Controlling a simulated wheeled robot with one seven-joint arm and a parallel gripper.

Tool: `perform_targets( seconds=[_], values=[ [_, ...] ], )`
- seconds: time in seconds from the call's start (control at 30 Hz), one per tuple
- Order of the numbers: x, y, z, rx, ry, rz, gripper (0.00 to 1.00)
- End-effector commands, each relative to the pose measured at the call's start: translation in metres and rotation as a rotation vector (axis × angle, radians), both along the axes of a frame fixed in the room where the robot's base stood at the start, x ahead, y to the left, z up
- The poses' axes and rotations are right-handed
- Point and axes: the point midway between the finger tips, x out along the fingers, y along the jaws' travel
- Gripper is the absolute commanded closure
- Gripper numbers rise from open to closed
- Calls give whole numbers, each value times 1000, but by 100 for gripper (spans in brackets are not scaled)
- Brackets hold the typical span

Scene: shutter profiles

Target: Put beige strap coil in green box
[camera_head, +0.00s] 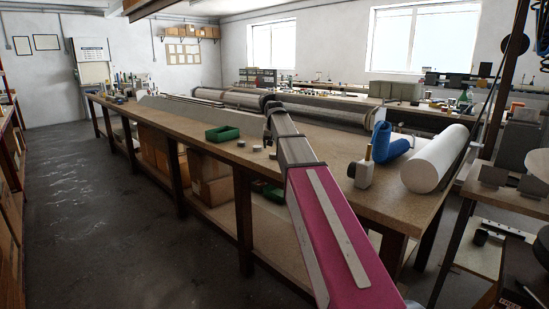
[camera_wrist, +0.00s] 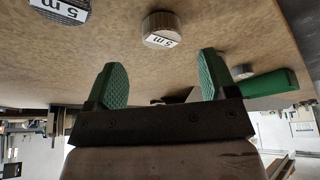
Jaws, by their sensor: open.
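My gripper (camera_wrist: 165,85) is open and empty above the workbench, its two green pads apart. In the wrist view a round grey-brown coil with a white "5 m" label (camera_wrist: 160,30) lies on the bench beyond the gap between the fingers. A second labelled coil (camera_wrist: 62,8) is cut off at the upper left. A small grey round piece (camera_wrist: 243,71) lies beside the right finger. I cannot tell for sure by colour which coil is the beige one. The green box (camera_head: 222,134) stands on the bench left of my arm; its side shows in the wrist view (camera_wrist: 268,84).
The brown workbench (camera_head: 190,125) has a long grey profile (camera_head: 200,111) along it behind the box.

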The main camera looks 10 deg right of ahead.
Motion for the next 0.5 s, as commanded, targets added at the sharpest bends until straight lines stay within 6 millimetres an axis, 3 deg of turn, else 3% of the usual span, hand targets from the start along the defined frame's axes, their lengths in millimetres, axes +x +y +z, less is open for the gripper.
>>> perform_targets(
  seconds=[0.17,0.5],
  values=[
    [4,0,-9,0,-1,0,22],
    [21,-1,-49,0,1,0,22]
  ],
)
